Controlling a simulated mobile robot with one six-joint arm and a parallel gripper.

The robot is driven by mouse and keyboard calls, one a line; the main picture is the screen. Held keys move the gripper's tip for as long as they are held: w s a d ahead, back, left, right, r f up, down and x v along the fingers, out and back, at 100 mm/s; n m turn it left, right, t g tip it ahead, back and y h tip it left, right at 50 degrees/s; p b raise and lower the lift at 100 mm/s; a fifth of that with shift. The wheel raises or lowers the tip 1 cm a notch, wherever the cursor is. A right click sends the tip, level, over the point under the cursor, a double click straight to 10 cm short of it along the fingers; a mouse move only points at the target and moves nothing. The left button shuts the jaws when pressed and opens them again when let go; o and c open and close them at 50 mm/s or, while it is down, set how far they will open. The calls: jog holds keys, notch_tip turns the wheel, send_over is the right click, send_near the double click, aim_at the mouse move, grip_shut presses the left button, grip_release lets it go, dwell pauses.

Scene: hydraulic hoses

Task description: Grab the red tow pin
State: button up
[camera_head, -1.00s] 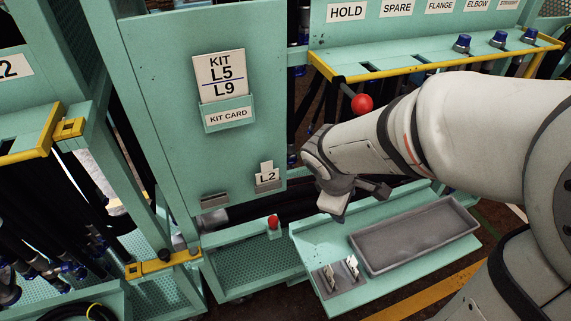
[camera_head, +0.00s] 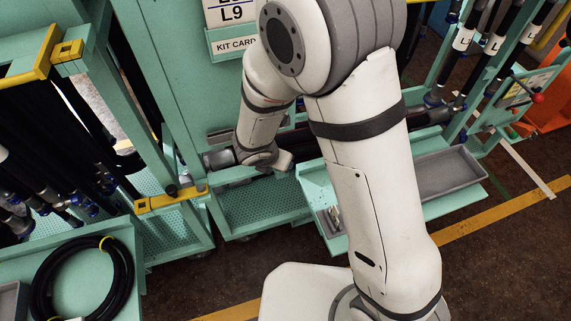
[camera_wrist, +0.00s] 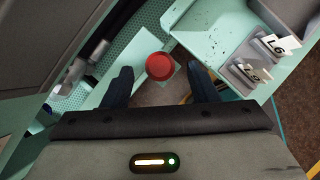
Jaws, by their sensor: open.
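The red tow pin (camera_wrist: 160,66) shows in the wrist view as a round red head over a small light green plate. My gripper (camera_wrist: 160,84) is open, with one dark finger on each side of the red head and a gap on both sides. I cannot tell how far the head is below the fingertips. In the head view my gripper (camera_head: 278,160) is low by the green cart, and the pin is hidden behind it and my arm.
A perforated green shelf (camera_head: 250,212) lies below my gripper. A grey tray (camera_head: 450,172) and card slots with L6 (camera_wrist: 284,43) and another label stand to the right. A coiled black hose (camera_head: 82,283) lies at lower left. Bare floor shows in front.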

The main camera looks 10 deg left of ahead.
jog(key=x, duration=0.2)
jog(key=shift+w+f, duration=0.15)
jog(key=shift+f, duration=0.1)
grip_shut()
dwell(0.4)
